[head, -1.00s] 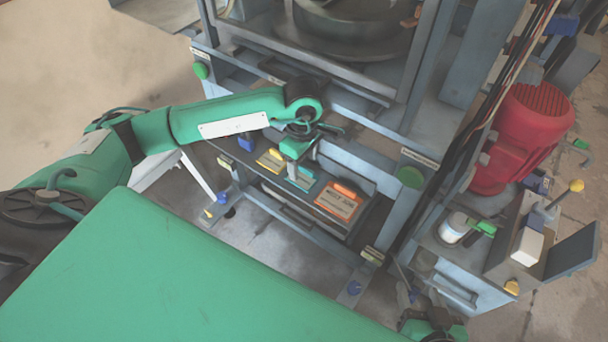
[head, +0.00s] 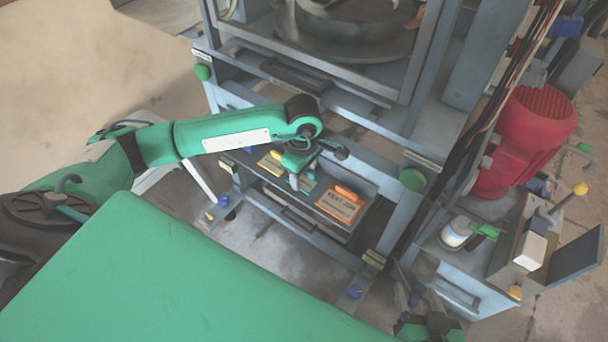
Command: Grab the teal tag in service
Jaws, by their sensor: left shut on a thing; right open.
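The teal tag (head: 308,185) lies among other tags on the low shelf (head: 345,227) at the front of the press, partly hidden behind my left gripper. My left gripper (head: 294,187) points down at the tag and is shut on it. The tag appears still at shelf level; whether it is clear of the shelf I cannot tell. My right gripper (head: 405,325) is at the bottom edge, low and right, apart from the tags and open.
The press frame (head: 390,225) rises close around the shelf. A red motor (head: 525,140) and a side cabinet (head: 465,285) stand to the right.

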